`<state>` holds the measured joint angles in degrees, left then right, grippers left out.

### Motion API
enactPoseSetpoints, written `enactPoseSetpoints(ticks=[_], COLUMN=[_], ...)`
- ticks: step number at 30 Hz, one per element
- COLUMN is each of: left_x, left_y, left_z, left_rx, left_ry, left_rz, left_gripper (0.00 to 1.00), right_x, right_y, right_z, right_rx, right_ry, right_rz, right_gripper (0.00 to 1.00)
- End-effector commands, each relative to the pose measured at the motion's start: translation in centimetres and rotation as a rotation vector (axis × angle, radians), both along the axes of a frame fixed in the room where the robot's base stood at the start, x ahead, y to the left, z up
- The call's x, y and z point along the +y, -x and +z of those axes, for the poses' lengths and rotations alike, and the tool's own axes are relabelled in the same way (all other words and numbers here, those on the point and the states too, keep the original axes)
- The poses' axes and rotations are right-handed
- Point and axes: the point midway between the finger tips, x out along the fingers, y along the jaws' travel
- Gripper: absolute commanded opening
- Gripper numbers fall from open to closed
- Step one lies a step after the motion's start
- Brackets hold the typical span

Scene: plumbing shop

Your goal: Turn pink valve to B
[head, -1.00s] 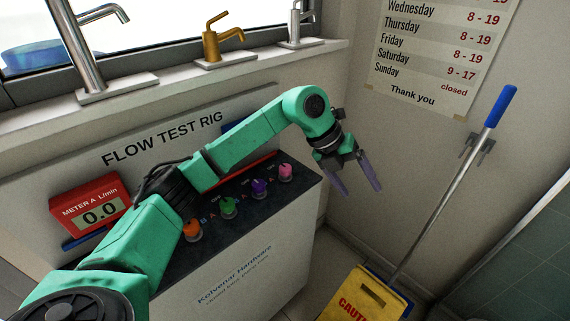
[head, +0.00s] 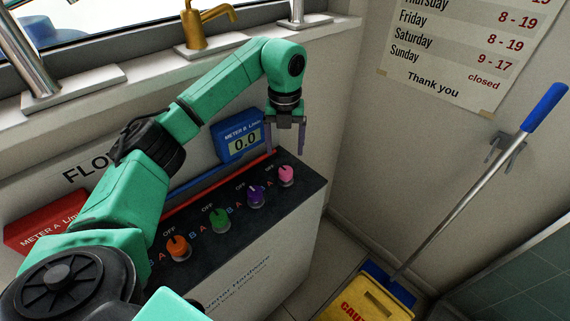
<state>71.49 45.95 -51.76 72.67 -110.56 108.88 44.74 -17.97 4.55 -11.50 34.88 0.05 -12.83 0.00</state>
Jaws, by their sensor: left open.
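The pink valve (head: 286,174) is the rightmost knob on the dark top panel of the flow test rig (head: 262,245). A white mark shows on its top, and small lettering stands beside it, too small to read surely. My left gripper (head: 287,151) points down above and slightly behind the pink valve, with its purple fingers apart and empty. It looks clear of the knob, though the exact gap is hard to tell. My right gripper is out of view.
Purple (head: 256,196), green (head: 219,219) and orange (head: 177,246) valves line the panel to the left. A blue meter B (head: 239,139) reading 0.0 stands behind them. A red meter A (head: 45,222) is at the left.

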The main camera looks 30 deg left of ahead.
Motion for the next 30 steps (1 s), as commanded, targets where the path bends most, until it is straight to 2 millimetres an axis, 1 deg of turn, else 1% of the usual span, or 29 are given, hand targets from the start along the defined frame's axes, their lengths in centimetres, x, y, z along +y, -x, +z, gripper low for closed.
enactPoseSetpoints(ticks=[1,2,3,5,6,9,11,13,16,19,20,21,23,24,26,30], left_x=[0.0,0.1,0.1,0.0,0.0,0.0,0.0,0.0,0.0,0.0,0.0,0.0,0.0,0.0,0.0,0.0], left_y=[0.1,0.1,0.1,0.0,0.0,-0.1,-0.1,-0.1,-0.1,-0.1,-0.1,-0.1,-0.1,-0.1,-0.1,-0.2], left_z=[-1.1,-1.9,-3.0,-4.5,-5.4,-7.1,-7.8,-8.2,-8.4,-8.4,-8.4,-8.3,-8.3,-8.3,-8.3,-8.3], left_rx=[0.006,0.006,0.006,0.005,0.004,0.004,0.002,0.001,-0.001,-0.001,0.0,0.0,0.0,0.0,-0.001,-0.001], left_ry=[-0.001,-0.001,-0.001,-0.001,0.0,0.0,0.0,0.0,0.0,0.0,0.0,0.0,0.0,0.0,0.0,0.0], left_rz=[0.001,0.001,0.001,0.001,0.0,0.001,0.001,0.0,0.0,0.0,0.0,0.0,0.0,0.0,0.0,-0.002], left_gripper=[0.81,0.81,0.81,0.81,0.81,0.81,0.81,0.81,0.81,0.81,0.77,0.62,0.39,0.24,0.01,0.0], right_x=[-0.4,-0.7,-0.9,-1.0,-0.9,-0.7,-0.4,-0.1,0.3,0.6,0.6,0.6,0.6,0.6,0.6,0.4], right_y=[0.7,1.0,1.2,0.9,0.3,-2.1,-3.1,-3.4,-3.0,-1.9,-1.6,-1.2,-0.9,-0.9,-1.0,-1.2], right_z=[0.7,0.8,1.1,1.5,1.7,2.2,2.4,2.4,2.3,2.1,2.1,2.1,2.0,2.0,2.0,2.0], right_rx=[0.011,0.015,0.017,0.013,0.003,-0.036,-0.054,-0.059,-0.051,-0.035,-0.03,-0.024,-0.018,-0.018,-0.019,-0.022], right_ry=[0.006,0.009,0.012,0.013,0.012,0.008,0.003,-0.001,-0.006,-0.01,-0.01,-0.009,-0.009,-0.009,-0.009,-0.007], right_rz=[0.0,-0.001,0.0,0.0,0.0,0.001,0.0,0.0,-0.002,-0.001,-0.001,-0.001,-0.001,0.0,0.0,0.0], right_gripper=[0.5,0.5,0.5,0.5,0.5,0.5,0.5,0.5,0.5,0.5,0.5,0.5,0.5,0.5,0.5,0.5])
